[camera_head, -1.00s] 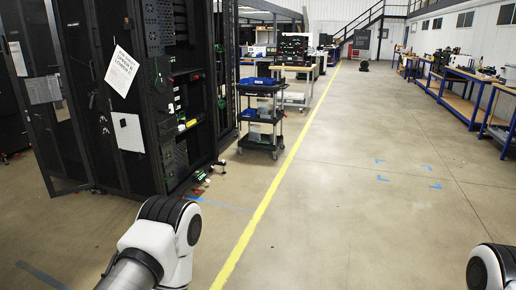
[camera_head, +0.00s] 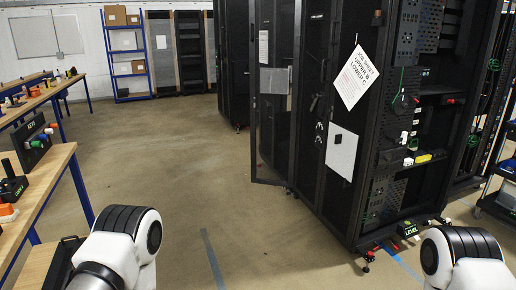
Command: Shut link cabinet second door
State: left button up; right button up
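A row of black cabinets stands at the right of the head view. The near black cabinet (camera_head: 325,190) has a white job sheet (camera_head: 357,78) and a blank white sheet on its side. A dark mesh door (camera_head: 268,135) stands ajar on the row's left side, its free edge out over the floor. A grey sheet hangs on or just behind it. No label shows which door is the second one. Only white and black links of my two arms show at the bottom; both grippers are out of view.
A wooden workbench (camera_head: 48,190) with tools is at the left. A blue shelf (camera_head: 126,62) with boxes stands at the back. The floor (camera_head: 190,165) between bench and cabinets is clear. Levelling feet (camera_head: 368,258) stick out at the near cabinet's base.

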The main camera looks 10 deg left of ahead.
aim_at(298, 5)
jog(key=i+j+u, duration=0.3)
jog(key=i+u, duration=0.15)
jog(key=i, duration=0.65)
jog(key=i+u, duration=0.5)
jog(key=i, duration=0.6)
jog(key=i+z, duration=0.2)
jog(key=i, duration=0.3)
jog(key=i+j+z, duration=0.15)
jog(key=i, duration=0.3)
jog(key=i+j+z, duration=0.2)
jog(key=i, duration=0.3)
jog(key=i+j+z, duration=0.15)
jog(key=i, duration=0.3)
